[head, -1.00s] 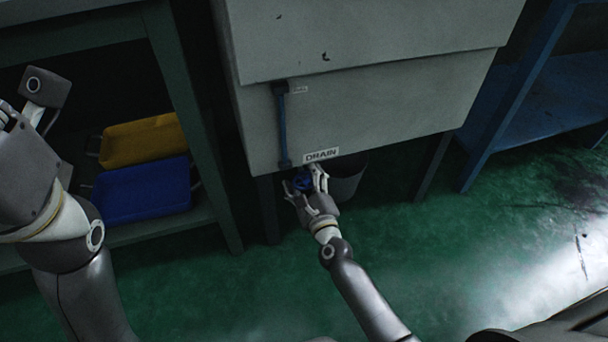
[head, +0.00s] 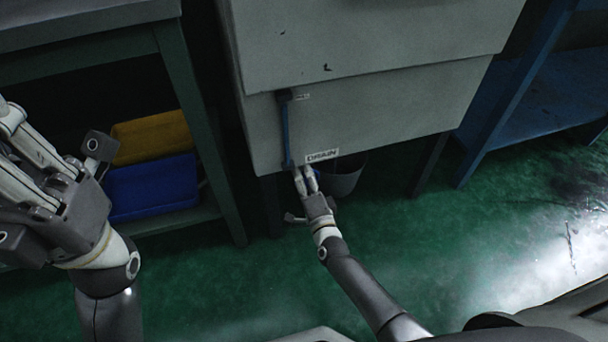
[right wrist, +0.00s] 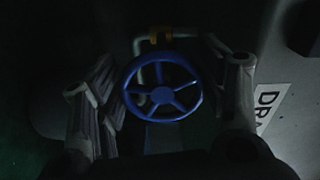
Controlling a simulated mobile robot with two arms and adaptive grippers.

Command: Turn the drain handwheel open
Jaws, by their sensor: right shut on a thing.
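The blue drain handwheel (right wrist: 162,95) has a round rim and several spokes. It sits in the middle of the right wrist view, in front of a pale pipe with a yellow fitting (right wrist: 160,36). My right gripper (head: 305,179) is below the tank's DRAIN label (head: 322,155). Its fingers stand left and right of the wheel in the wrist view, and it is shut on the wheel. In the head view the gripper hides the wheel. My left gripper (head: 22,150) is at the left edge, away from the tank, its fingertips cut off.
The grey tank (head: 380,95) carries a blue vertical tube (head: 286,130). A grey bucket (head: 343,178) stands under it, close to my right gripper. A shelf at left holds a yellow tray (head: 150,137) and a blue tray (head: 152,188). Green floor (head: 430,240) lies open at right.

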